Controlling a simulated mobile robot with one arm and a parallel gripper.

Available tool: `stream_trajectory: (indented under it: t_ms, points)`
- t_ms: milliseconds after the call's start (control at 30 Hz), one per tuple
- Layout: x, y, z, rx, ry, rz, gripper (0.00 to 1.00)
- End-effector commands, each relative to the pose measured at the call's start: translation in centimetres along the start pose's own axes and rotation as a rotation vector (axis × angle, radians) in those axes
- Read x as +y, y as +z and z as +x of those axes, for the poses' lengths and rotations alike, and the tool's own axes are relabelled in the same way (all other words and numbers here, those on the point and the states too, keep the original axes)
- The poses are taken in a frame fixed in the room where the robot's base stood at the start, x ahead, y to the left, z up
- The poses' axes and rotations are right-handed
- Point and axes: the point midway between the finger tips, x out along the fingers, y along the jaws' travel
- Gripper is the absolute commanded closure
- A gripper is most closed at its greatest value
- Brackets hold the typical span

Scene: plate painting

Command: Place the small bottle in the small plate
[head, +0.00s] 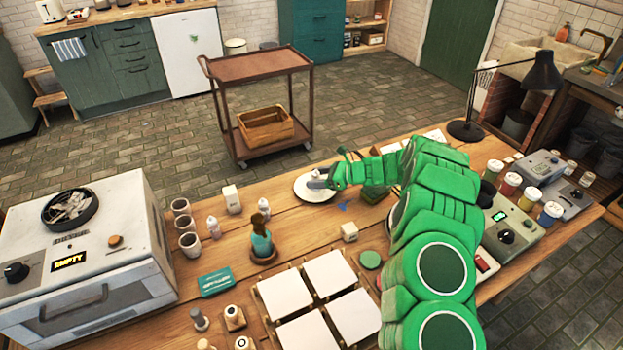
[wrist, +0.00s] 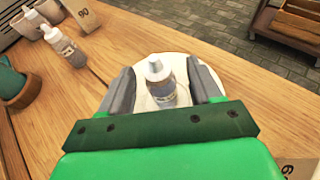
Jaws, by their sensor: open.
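The small white bottle (wrist: 160,82) stands upright between my gripper's two grey fingers in the wrist view, with a pointed white cap and a label. It appears to stand on the round white plate (wrist: 184,62), whose rim shows behind it. The plate (head: 303,194) also lies on the wooden table in the head view, near the back edge. My gripper (wrist: 161,88) is open, with a finger on each side of the bottle and gaps visible between them. In the head view my gripper (head: 322,181) is low over the plate and partly hides the bottle. The bottle's base is partly hidden.
White tiles (head: 331,273) lie in front. A desk lamp (head: 541,72) and paint jars (head: 510,184) are at the right. A cart (head: 258,66) stands behind the table.

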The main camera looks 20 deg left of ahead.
Motion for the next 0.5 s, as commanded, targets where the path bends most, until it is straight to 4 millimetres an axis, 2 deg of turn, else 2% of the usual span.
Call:
stream_trajectory:
  t_ms: [100, 300, 500]
  points:
    - [-0.2, 0.1, -2.5, -0.002, -0.005, -0.001, 0.37]
    - [-0.2, 0.2, -6.1, -0.001, -0.005, -0.003, 0.37]
    - [-0.1, 0.1, -8.5, -0.001, -0.001, -0.001, 0.37]
